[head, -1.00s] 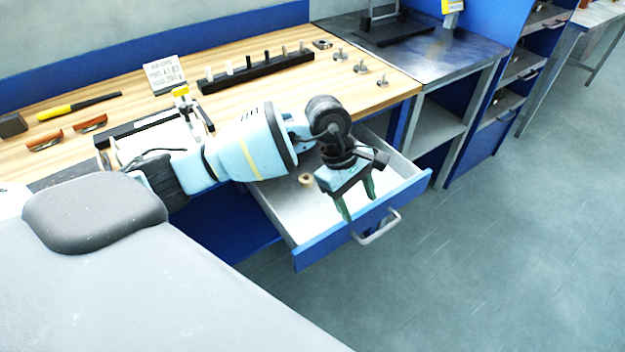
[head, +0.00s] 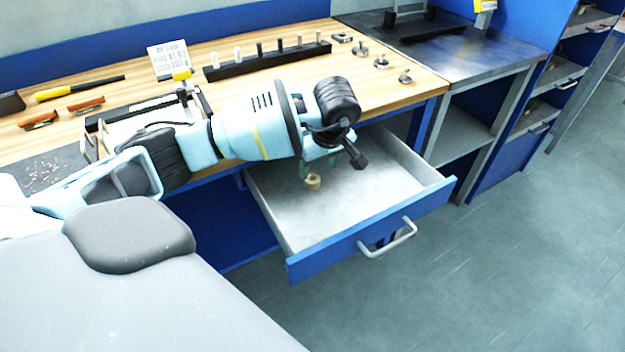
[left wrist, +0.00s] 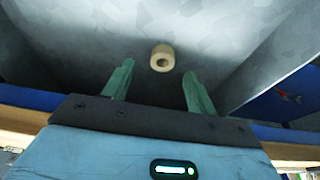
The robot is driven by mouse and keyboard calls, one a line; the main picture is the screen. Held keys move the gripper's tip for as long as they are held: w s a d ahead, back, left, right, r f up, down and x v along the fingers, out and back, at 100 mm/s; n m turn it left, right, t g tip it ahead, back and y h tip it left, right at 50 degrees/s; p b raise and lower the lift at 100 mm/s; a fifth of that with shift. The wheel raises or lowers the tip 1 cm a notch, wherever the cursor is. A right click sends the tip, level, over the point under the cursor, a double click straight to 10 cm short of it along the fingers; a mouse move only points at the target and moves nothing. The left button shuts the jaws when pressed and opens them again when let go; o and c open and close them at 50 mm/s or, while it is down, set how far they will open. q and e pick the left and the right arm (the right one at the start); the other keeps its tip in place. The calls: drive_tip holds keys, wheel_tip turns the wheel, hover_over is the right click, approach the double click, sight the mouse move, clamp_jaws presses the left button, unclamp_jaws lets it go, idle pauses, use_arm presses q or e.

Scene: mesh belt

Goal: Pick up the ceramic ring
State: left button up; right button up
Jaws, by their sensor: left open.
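The ceramic ring (head: 313,182) is small and beige and lies in the open drawer (head: 360,205), toward its back left. In the left wrist view the ring (left wrist: 162,58) shows its hole and lies just beyond the fingertips, between their lines. My left gripper (head: 318,172) is over the drawer, largely hidden behind its own wrist in the head view. In the left wrist view its two green fingers (left wrist: 157,80) are apart with nothing between them. My right gripper is not in view.
The drawer's blue front and handle (head: 388,237) face the aisle. The wooden bench (head: 235,98) above holds a black peg rack (head: 265,62), a sign (head: 168,58) and several metal parts (head: 381,62). The rest of the drawer floor is clear.

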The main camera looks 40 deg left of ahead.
sight(313, 175)
use_arm(q)
drive_tip(key=shift+a+x, duration=0.15)
drive_tip(key=shift+x, duration=1.15)
drive_tip(key=shift+a+x, duration=0.15)
drive_tip(key=shift+x, duration=1.1)
drive_tip(key=shift+s, duration=0.15)
drive_tip(key=c, duration=1.1)
drive_tip(key=shift+o, duration=0.2)
drive_tip(key=shift+r, duration=0.1)
wheel_tip(313, 175, up, 18)
drive_tip(key=shift+p, duration=0.45)
